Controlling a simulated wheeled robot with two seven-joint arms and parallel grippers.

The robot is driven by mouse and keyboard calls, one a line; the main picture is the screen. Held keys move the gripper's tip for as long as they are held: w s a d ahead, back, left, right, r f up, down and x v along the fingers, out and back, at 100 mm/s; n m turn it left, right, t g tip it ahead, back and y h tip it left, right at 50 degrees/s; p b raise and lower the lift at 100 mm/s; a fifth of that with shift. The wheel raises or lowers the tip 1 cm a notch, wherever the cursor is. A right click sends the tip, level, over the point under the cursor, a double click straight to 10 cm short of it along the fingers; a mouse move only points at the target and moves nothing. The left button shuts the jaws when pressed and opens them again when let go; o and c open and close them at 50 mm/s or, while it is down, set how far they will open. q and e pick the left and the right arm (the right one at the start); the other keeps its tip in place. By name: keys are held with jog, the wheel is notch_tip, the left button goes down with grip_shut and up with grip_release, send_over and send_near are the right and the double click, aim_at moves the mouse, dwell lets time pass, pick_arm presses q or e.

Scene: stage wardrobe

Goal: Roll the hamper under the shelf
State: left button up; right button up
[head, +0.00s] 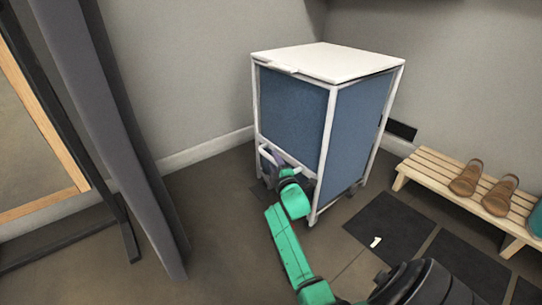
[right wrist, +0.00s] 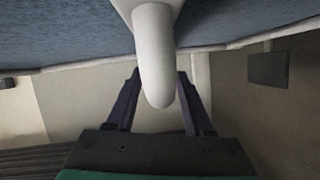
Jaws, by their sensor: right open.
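The hamper (head: 293,113) is a tall box with blue fabric sides, a white frame and a white lid (head: 328,62). It stands upright on small casters near the wall corner. A white handle (head: 270,156) sticks out low on its left-hand face. My right gripper (head: 274,168) is at this handle, partly hidden by my green arm. In the right wrist view the white handle (right wrist: 154,60) reaches between the two spread fingers of my right gripper (right wrist: 157,80). The fingers are open; contact is not clear. My left gripper is out of view. The shelf is not clearly identifiable.
A slatted wooden bench (head: 447,187) with brown shoes (head: 467,178) stands at the right. Dark floor mats (head: 389,228), one marked "1", lie right of the hamper. A wood-edged frame (head: 40,110) and grey post (head: 115,120) stand at the left. Floor left of the hamper is clear.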

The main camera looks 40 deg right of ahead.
jog(key=shift+w+d, duration=0.1)
jog(key=shift+w, duration=0.25)
jog(key=shift+r, duration=0.1)
jog(key=shift+c, duration=0.7)
jog(key=shift+s, duration=0.1)
grip_shut()
dwell(0.4)
